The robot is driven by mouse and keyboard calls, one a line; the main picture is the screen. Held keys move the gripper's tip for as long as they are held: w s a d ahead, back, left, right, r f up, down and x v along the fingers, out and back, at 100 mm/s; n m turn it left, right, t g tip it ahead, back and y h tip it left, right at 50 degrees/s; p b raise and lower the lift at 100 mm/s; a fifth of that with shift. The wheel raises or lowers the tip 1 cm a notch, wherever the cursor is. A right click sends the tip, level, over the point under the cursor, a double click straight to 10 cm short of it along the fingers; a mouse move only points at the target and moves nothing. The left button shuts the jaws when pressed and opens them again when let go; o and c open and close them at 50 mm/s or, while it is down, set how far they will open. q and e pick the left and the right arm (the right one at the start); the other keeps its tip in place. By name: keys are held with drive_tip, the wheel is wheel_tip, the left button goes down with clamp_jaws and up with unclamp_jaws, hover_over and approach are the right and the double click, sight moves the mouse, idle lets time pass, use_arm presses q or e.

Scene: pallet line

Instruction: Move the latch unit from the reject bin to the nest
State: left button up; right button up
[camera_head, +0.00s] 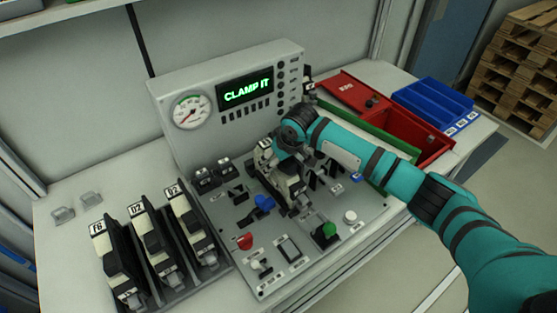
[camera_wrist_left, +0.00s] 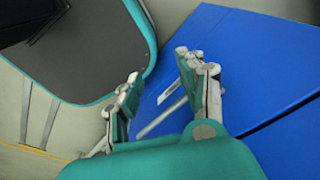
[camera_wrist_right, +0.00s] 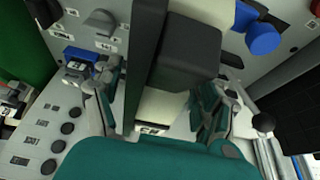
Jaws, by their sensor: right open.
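A latch unit (camera_head: 290,186), cream and black, stands on the grey control panel (camera_head: 335,232), where the nest seems to be; its base is partly hidden. My right gripper (camera_head: 280,158) is at its upper end. In the right wrist view the unit (camera_wrist_right: 188,55) lies between the two open fingers (camera_wrist_right: 160,105), with gaps visible beside it.
Several similar units (camera_head: 160,240) stand in a rack at the left. A blue divided bin (camera_head: 432,100) is behind the red one. The panel carries a gauge (camera_head: 192,112), a lit "CLAMP IT" display (camera_head: 246,91), a blue handle (camera_head: 263,204) and several knobs close to the unit.

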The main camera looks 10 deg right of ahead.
use_arm(q)
drive_tip(key=shift+s, duration=0.35)
use_arm(e)
drive_tip(key=v, duration=1.2)
drive_tip(key=shift+f, duration=0.1)
idle(0.7)
